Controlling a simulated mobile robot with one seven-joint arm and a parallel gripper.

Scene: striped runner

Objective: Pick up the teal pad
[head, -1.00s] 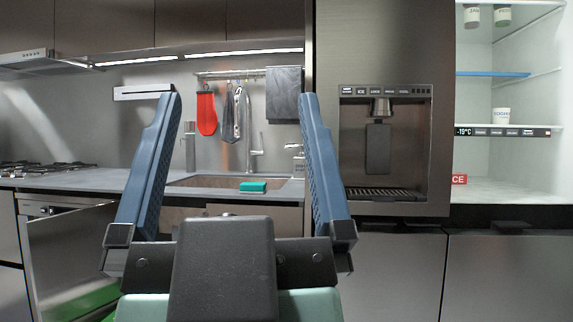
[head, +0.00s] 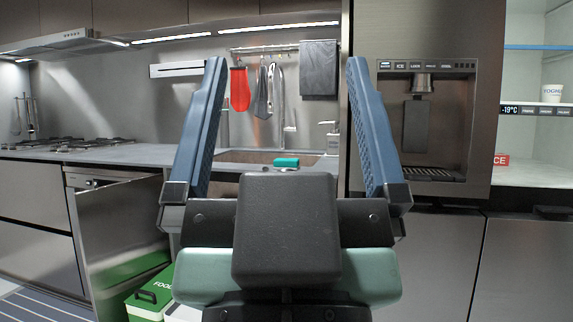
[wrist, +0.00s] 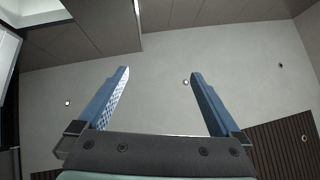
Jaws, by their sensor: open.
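The teal pad (head: 286,162) is a small flat block on the counter at the front edge of the sink, seen between my gripper's fingers in the head view. My gripper (head: 281,75) is open and empty, its two blue fingers pointing up. The pad looks well beyond the gripper, and the two are apart. In the wrist view the gripper (wrist: 160,72) is open against the ceiling, and the pad does not show there.
The sink (head: 240,157) lies behind the pad. A red mitt (head: 240,89) and utensils hang from a rail. A green bin (head: 148,299) stands low. The fridge (head: 535,200) is right.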

